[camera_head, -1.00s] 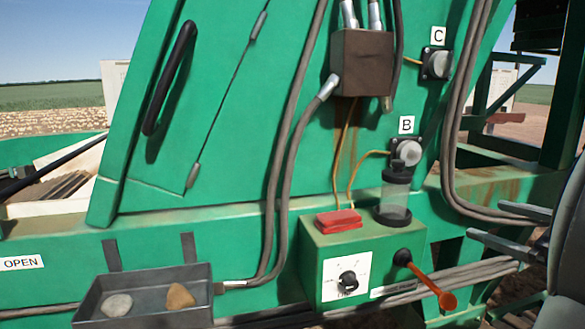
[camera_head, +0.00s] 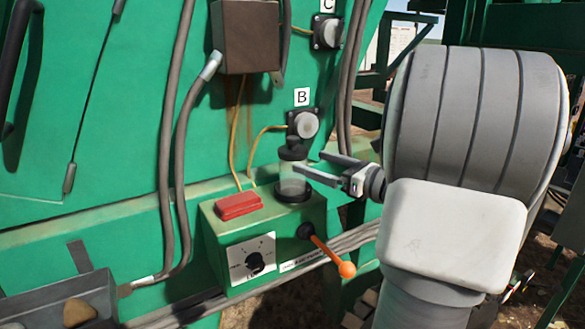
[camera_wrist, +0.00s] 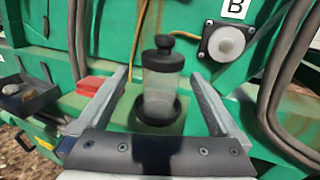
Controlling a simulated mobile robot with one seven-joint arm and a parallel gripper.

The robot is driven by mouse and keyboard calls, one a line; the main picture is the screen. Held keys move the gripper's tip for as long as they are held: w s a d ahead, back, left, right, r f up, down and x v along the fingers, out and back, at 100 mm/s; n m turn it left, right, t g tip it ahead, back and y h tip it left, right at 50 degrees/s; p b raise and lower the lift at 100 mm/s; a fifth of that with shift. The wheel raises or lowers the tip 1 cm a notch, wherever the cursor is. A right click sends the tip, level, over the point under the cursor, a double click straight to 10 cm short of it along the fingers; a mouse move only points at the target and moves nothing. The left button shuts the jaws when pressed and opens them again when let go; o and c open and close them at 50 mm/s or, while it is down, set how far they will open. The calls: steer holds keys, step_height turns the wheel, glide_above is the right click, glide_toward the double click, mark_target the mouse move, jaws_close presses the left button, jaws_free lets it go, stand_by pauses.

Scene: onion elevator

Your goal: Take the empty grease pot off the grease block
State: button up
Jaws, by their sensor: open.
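The grease pot (camera_head: 293,178) is a clear, empty-looking cylinder with a black knobbed cap. It stands upright in a black ring on top of the green grease block (camera_head: 228,240). In the wrist view the pot (camera_wrist: 161,85) is near the middle, between the lines of my two fingers. My gripper (camera_head: 318,171) is open, its fingers pointing left at the pot from the right. One finger is near the pot's cap and the other overlaps its body in the head view. I cannot tell whether either finger touches it.
A red block (camera_head: 239,206) lies on the grease block's top, left of the pot. An orange-knobbed lever (camera_head: 330,258) and a dial (camera_head: 254,262) are on its front. Fitting B (camera_head: 305,125) and a yellow tube are close behind the pot. A stone tray (camera_head: 75,300) hangs lower left.

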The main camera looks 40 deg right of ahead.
mark_target(293, 154)
steer(key=x, duration=0.7)
steer(key=shift+w+d+p, duration=0.15)
steer(key=shift+w+p, duration=0.15)
steer(key=shift+p, duration=0.1)
steer(key=c, duration=1.4)
